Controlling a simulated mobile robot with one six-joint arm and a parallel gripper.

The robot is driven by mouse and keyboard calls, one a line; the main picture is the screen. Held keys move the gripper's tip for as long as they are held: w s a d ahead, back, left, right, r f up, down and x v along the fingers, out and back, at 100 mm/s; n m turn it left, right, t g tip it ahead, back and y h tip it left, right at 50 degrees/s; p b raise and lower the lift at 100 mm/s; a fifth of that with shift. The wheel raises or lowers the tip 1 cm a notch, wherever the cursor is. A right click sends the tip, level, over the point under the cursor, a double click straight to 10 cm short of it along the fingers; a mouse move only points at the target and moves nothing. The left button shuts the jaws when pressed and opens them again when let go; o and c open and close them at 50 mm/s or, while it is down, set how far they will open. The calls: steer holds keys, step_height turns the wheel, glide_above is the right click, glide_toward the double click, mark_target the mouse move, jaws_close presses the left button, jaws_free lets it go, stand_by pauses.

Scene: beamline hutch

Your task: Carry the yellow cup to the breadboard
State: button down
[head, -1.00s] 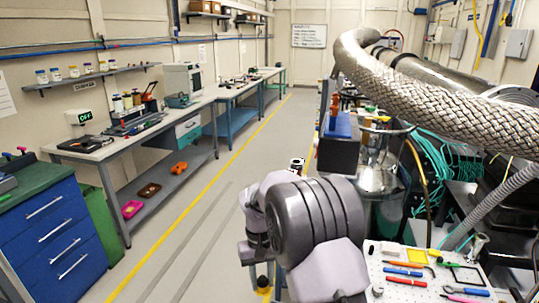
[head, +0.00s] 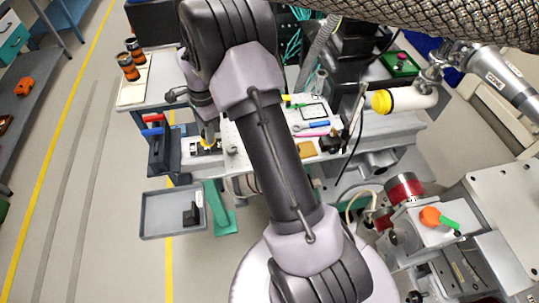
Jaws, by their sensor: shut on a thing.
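My gripper (head: 207,136) points down at the left end of the bench, partly hidden by my own arm. It is shut on a small yellow thing (head: 208,143), which looks like the yellow cup; little of it shows. The pale breadboard (head: 268,148) lies just right of the gripper, with pens and tools on it. My arm crosses in front of part of the board. I cannot tell whether the cup touches the surface below it.
A black holder with blue and red handles (head: 160,150) stands left of the gripper. A grey tray (head: 150,220) sits lower left. Two dark cups with orange bands (head: 128,68) stand on a white surface at upper left. A yellow-capped white cylinder (head: 405,100) is at right.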

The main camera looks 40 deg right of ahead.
steer(key=d+m, duration=0.1)
steer(key=m, duration=0.1)
steer(key=d+m, duration=0.2)
steer(key=m, duration=0.1)
steer(key=d+m, duration=0.2)
steer(key=m, duration=0.1)
steer(key=shift+s+f+t+p, duration=0.2)
steer(key=shift+s+t+p, duration=0.1)
steer(key=shift+t, duration=0.1)
steer(key=shift+s+d+f+m+h, duration=0.15)
steer(key=shift+d+m+h, duration=0.2)
steer(key=shift+m, duration=0.45)
steer(key=s+d+b, duration=0.1)
steer(key=s+d, duration=0.1)
steer(key=s, duration=0.2)
steer(key=s+d+f+b, duration=0.1)
steer(key=s+d, duration=0.1)
steer(key=s, duration=0.3)
steer(key=s+d+b, duration=0.1)
steer(key=s+d, duration=0.2)
steer(key=s, duration=0.1)
steer(key=shift+s+f+b, duration=0.2)
steer(key=shift+s+b, duration=0.1)
steer(key=shift+b, duration=0.1)
steer(key=shift+s+d+f+b, duration=0.15)
steer(key=shift+f+b, duration=0.4)
steer(key=shift+f, duration=0.35)
steer(key=shift+s+a+f+b, duration=0.15)
steer(key=shift+f+b, duration=0.35)
steer(key=shift+f, duration=0.35)
